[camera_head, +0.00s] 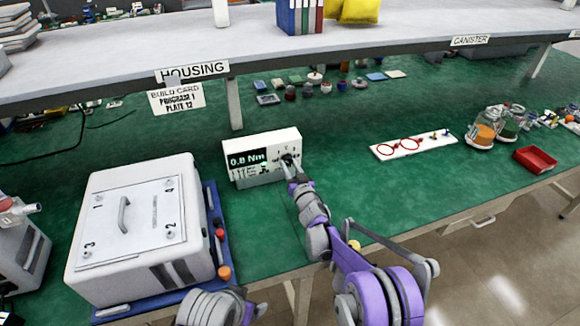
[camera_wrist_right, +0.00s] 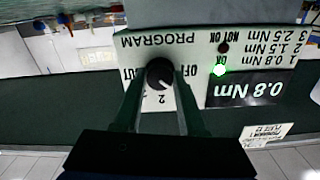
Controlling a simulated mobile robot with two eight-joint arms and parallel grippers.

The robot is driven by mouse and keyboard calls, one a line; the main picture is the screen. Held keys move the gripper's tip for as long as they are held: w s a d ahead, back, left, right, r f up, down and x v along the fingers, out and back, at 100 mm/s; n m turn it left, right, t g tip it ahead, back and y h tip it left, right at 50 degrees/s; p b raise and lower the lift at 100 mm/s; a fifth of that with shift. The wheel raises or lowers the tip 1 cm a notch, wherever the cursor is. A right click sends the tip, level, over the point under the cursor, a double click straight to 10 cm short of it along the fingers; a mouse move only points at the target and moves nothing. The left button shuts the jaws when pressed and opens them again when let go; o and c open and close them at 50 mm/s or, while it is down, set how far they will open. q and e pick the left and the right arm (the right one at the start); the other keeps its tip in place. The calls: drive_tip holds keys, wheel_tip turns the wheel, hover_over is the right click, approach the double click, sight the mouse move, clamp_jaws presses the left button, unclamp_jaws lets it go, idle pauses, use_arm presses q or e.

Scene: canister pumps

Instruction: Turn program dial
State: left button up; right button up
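The white controller box (camera_head: 262,146) stands on the green bench, its display (camera_head: 246,158) reading 0.8 Nm. In the upside-down wrist view, the black program dial (camera_wrist_right: 160,74) sits under the word PROGRAM, with a 2 and OFF visible around it. Its pale mark points to the lower right in that picture. A green light (camera_wrist_right: 219,69) is lit by OK. My right gripper (camera_head: 290,162) is at the dial; its fingers (camera_wrist_right: 160,82) lie on either side of the knob. I cannot tell if they press on it. My left gripper is out of view.
A build card (camera_head: 177,99) reads PROGRAM 1, PLATE 12. A white housing box (camera_head: 140,230) stands on a blue tray left of the controller. A white strip with red rings (camera_head: 412,146) lies to the right. A shelf (camera_head: 300,45) runs above the bench.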

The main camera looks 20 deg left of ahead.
clamp_jaws()
drive_tip(key=shift+f+n+b, duration=0.1)
drive_tip(key=shift+n+b, duration=0.6)
drive_tip(key=shift+n, duration=0.2)
drive_tip(key=shift+n+b, duration=0.7)
drive_tip(key=shift+n, duration=0.5)
drive_tip(key=shift+n+b, duration=0.45)
drive_tip(key=shift+n, duration=0.65)
drive_tip(key=shift+n+b, duration=0.3)
drive_tip(key=shift+n, duration=0.9)
